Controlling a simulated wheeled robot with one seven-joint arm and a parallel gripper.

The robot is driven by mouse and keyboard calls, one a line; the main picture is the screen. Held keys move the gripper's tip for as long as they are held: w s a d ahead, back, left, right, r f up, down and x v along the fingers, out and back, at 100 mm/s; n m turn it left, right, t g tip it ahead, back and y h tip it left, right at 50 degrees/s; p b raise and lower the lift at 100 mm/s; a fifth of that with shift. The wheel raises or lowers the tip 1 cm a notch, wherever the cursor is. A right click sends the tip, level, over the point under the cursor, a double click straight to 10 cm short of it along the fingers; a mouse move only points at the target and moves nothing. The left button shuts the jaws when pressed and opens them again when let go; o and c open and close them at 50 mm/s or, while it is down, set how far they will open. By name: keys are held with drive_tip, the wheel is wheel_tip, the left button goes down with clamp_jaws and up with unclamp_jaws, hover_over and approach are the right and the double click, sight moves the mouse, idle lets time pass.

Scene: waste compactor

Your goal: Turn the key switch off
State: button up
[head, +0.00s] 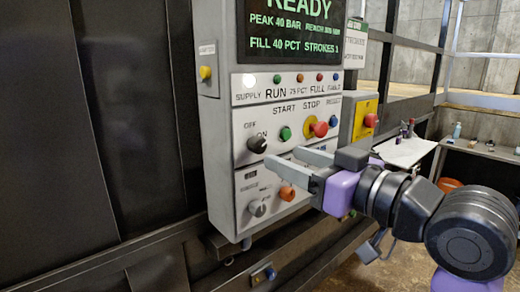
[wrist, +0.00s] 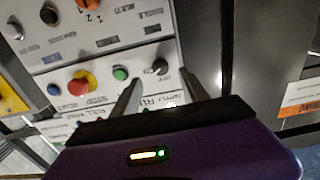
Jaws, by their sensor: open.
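The key switch (head: 257,144) is a small black knob on the grey control panel, with OFF and ON lettering above it. It also shows in the wrist view (wrist: 160,66), just beyond and between my fingertips. I cannot tell which mark it points to. My gripper (head: 279,156) is open and empty, its two pale fingers reaching toward the panel just right of and below the switch in the head view. In the wrist view my gripper (wrist: 162,83) has a finger on either side of the line to the switch. Contact is not visible.
A green start button (head: 286,133) and a red stop button (head: 320,129) sit right of the switch. A screen (head: 290,30) reading READY is above.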

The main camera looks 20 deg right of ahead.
sight(261, 148)
drive_tip(key=p+x, duration=0.1)
drive_tip(key=x, duration=0.6)
drive_tip(key=shift+w+a, duration=0.1)
drive_tip(key=shift+w, duration=0.15)
drive_tip(key=shift+c, duration=0.4)
clamp_jaws()
